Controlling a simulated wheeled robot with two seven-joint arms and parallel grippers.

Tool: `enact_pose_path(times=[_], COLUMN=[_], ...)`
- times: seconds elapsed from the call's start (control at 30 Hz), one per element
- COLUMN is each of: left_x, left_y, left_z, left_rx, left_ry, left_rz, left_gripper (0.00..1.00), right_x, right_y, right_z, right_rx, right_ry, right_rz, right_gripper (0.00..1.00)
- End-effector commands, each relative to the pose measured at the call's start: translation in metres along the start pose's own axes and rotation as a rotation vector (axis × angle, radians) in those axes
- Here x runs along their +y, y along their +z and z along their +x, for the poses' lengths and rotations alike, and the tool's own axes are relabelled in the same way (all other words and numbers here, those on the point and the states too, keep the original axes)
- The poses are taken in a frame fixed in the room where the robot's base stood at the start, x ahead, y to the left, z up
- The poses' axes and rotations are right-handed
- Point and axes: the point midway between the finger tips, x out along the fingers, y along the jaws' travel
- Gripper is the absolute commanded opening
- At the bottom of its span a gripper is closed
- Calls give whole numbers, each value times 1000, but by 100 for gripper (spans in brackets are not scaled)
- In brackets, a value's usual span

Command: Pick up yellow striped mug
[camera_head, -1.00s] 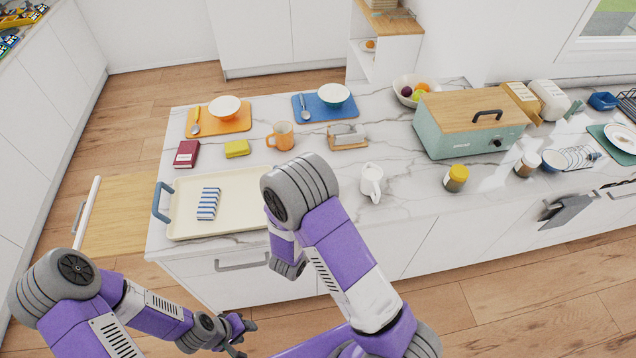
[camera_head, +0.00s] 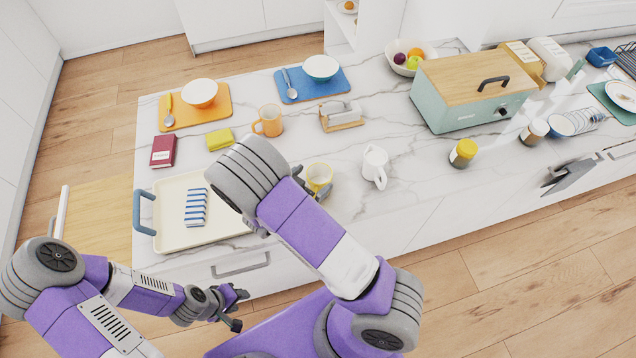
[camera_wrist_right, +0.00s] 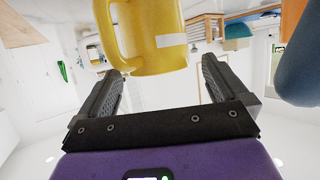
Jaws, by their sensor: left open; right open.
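The yellow mug (camera_head: 320,175) stands on the marble counter right of the tray, partly hidden by my right arm. In the right wrist view, the mug (camera_wrist_right: 150,38) is large at the top, with its handle on the left and a pale stripe patch on its side. My right gripper (camera_wrist_right: 161,74) is open, with its fingertips at the mug's edge; contact cannot be told. In the head view the right gripper (camera_head: 299,177) is mostly hidden by my arm, just left of the mug. My left gripper (camera_head: 234,308) is open and empty, low in front of the counter.
Bare marble lies between the yellow and white mugs.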

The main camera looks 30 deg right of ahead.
Motion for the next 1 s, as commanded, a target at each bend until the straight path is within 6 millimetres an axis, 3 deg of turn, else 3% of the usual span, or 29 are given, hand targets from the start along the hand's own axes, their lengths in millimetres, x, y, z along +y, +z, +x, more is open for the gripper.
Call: enact_pose_path(times=[0.2,0.5,1.0], left_x=[0,0,0], left_y=[0,0,0], left_z=[-1,-1,-1], left_rx=[1,1,1], left_ry=[0,0,0], left_rz=[0,0,0], left_gripper=[43,43,43], right_x=[2,2,2], right_y=[-2,-2,-1], right_z=[30,34,34], right_rx=[1,0,0], right_ry=[2,0,0], right_rz=[-1,-1,-1], right_gripper=[100,98,22])
